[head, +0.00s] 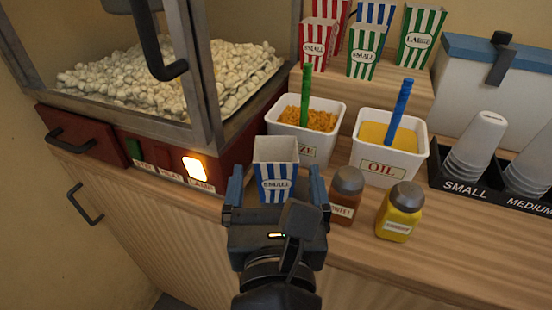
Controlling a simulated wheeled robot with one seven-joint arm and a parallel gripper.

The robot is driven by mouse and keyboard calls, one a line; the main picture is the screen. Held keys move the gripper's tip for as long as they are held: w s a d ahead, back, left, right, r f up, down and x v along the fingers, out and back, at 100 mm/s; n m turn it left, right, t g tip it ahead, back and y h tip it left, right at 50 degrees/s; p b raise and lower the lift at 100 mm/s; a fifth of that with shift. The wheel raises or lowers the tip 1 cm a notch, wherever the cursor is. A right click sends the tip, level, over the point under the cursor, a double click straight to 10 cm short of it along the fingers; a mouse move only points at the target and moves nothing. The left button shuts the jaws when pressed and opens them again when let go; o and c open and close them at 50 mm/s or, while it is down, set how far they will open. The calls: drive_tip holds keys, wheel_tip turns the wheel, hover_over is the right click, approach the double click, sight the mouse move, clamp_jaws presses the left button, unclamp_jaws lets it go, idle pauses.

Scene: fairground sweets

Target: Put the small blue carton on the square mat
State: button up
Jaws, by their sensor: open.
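A small blue-and-white striped carton labelled SMALL (276,164) stands upright near the front of the wooden counter. My gripper (275,187) is open, with one finger on each side of this carton. Whether the fingers touch it is hard to tell. The carton's base is hidden behind my gripper, so what it rests on does not show. I see no square mat in this view. Another blue-striped carton (376,12) stands on the raised shelf at the back, partly hidden by a green one.
A brown-filled shaker (345,198) stands close to my gripper's right finger, with a yellow shaker (399,213) beyond it. White tubs labelled OIL (390,167) and one with orange contents (320,145) stand behind. The popcorn machine (190,150) is left. The front right counter is clear.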

drive_tip(key=s, duration=0.5)
drive_tip(key=shift+s+d, duration=0.15)
drive_tip(key=s+d+f+n+t+h, duration=0.1)
drive_tip(key=s+d+n, duration=0.2)
drive_tip(key=d+n, duration=0.25)
drive_tip(key=s+d+n+t+h, duration=0.1)
drive_tip(key=s+d+n+t, duration=0.15)
drive_tip(key=d+n, duration=0.35)
drive_tip(key=s+d+f+n+h, duration=0.15)
drive_tip(key=s+d+n, duration=0.25)
drive_tip(key=d, duration=0.4)
drive_tip(key=s+d+f+n+g+y, duration=0.1)
drive_tip(key=s+f+n+g, duration=0.2)
drive_tip(key=s+n, duration=0.5)
drive_tip(key=s+d+f+n+g+y, duration=0.1)
drive_tip(key=s+f+n+g, duration=0.2)
drive_tip(key=n, duration=0.9)
drive_tip(key=s+f, duration=0.3)
drive_tip(key=s, duration=0.1)
drive_tip(key=shift+s+d+f+g, duration=0.3)
drive_tip(key=shift+s+d+g, duration=0.05)
drive_tip(key=shift+s+d, duration=0.05)
drive_tip(key=shift+y, duration=0.25)
